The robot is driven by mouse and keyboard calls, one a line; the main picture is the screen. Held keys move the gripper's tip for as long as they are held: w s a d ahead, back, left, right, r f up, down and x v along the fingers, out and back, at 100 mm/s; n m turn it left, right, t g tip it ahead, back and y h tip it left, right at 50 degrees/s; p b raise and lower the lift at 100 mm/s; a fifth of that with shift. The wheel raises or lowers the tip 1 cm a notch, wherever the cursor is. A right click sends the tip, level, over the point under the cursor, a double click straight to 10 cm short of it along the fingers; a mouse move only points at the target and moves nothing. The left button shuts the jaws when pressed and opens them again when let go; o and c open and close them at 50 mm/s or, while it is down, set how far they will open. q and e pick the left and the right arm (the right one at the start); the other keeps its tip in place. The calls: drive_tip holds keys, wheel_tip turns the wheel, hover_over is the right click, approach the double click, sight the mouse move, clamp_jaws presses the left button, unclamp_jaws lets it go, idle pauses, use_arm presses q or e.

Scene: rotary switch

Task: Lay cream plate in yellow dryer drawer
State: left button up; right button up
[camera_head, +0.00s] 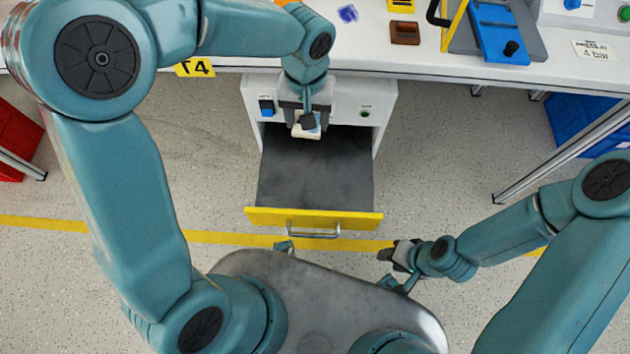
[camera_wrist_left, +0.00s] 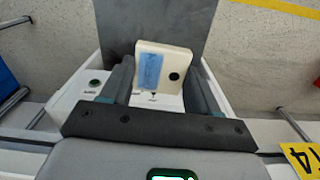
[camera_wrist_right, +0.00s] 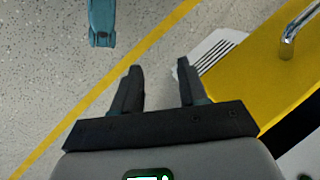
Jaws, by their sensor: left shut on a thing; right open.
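The cream plate (camera_wrist_left: 181,62) has a blue patch and a dark round hole. My left gripper (camera_head: 307,122) is shut on it and holds it over the back part of the open drawer; in the head view the cream plate (camera_head: 307,132) is partly hidden by the gripper. The yellow-fronted dryer drawer (camera_head: 316,180) is pulled out, with a bare dark grey floor and a metal handle. My right gripper (camera_head: 384,256) is open and empty, in front of the drawer's right front corner. Its open fingers also show in the right wrist view (camera_wrist_right: 160,88).
The white dryer cabinet (camera_head: 378,100) stands under the white table edge (camera_head: 440,70). A blue bin (camera_head: 585,125) is at the right and a red bin (camera_head: 15,140) at the far left. Tools and a brown block (camera_head: 405,33) lie on the tabletop. The floor beside the drawer is clear.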

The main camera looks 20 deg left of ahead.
use_arm(q)
drive_tip(key=n+b, duration=0.1)
drive_tip(key=b, duration=0.2)
hover_over(315, 181)
wheel_tip(315, 181, down, 5)
wheel_tip(315, 181, down, 15)
drive_tip(key=b, duration=0.5)
drive_tip(key=shift+f, duration=0.15)
wheel_tip(315, 181, down, 4)
drive_tip(key=shift+d+f+b, duration=0.1)
drive_tip(key=shift+b, duration=0.7)
use_arm(e)
wheel_tip(315, 181, down, 12)
drive_tip(key=shift+w+r, duration=0.15)
drive_tip(key=shift+r, duration=0.05)
drive_tip(key=shift+f, duration=0.1)
use_arm(q)
drive_tip(key=shift+f, duration=0.1)
drive_tip(key=o, duration=1)
drive_tip(key=shift+o, duration=0.2)
drive_tip(key=shift+r, duration=0.2)
